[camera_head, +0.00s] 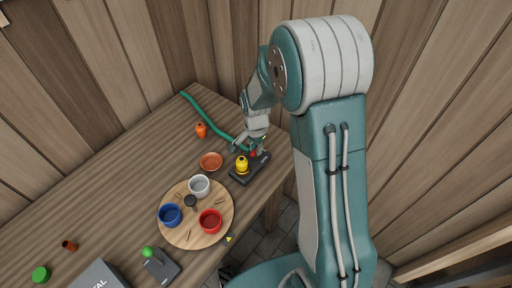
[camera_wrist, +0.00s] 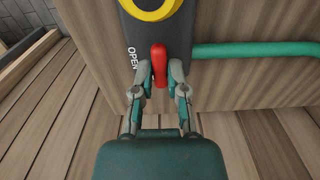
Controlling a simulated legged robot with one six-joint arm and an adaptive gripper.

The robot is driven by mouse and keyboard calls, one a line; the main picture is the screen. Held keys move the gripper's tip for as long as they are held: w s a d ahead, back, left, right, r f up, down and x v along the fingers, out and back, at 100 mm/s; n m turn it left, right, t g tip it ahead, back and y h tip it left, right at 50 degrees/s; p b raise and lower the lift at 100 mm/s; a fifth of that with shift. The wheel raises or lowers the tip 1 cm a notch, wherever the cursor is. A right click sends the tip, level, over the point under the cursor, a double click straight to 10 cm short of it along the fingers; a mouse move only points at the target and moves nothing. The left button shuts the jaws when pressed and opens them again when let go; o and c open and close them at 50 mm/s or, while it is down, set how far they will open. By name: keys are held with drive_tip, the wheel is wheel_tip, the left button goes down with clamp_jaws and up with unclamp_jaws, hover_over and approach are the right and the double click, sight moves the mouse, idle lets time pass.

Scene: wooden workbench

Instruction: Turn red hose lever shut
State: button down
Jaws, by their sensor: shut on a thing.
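The red lever (camera_wrist: 158,62) sits on a dark plate (camera_wrist: 150,35) beside the word OPEN, with its tip towards my gripper. My gripper (camera_wrist: 161,82) has one finger on each side of the lever's lower end and is shut on it. The green hose (camera_wrist: 255,49) runs right from the plate in the wrist view. In the head view, my gripper (camera_head: 257,146) is over the far end of the dark plate (camera_head: 243,179), and the lever (camera_head: 252,154) is mostly hidden. The hose (camera_head: 210,114) runs away up the bench.
A yellow knob (camera_head: 242,164) stands on the plate close to my gripper. An orange dish (camera_head: 211,161) and orange bottle (camera_head: 201,130) are nearby. A round wooden board (camera_head: 178,236) holds white, blue and red cups. A green-knobbed device (camera_head: 160,265) stands at the front edge.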

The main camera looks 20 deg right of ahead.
sight(254, 150)
drive_tip(key=c, duration=0.7)
unclamp_jaws()
drive_tip(key=shift+a+f, duration=0.1)
drive_tip(key=shift+o, duration=0.2)
drive_tip(key=shift+r, duration=0.2)
wheel_tip(254, 150, up, 12)
drive_tip(key=shift+f, duration=0.2)
drive_tip(key=shift+a, duration=0.1)
drive_tip(key=s+r+n+t, duration=0.2)
drive_tip(key=s+r+n, duration=0.3)
drive_tip(key=s, duration=0.5)
drive_tip(key=s+r+n+t, duration=0.3)
drive_tip(key=s+r+n, duration=0.3)
drive_tip(key=s, duration=0.5)
wheel_tip(254, 150, up, 2)
drive_tip(key=shift+s+d+r+t, duration=0.15)
drive_tip(key=shift+d+r+t, duration=0.05)
drive_tip(key=shift+d+t, duration=0.1)
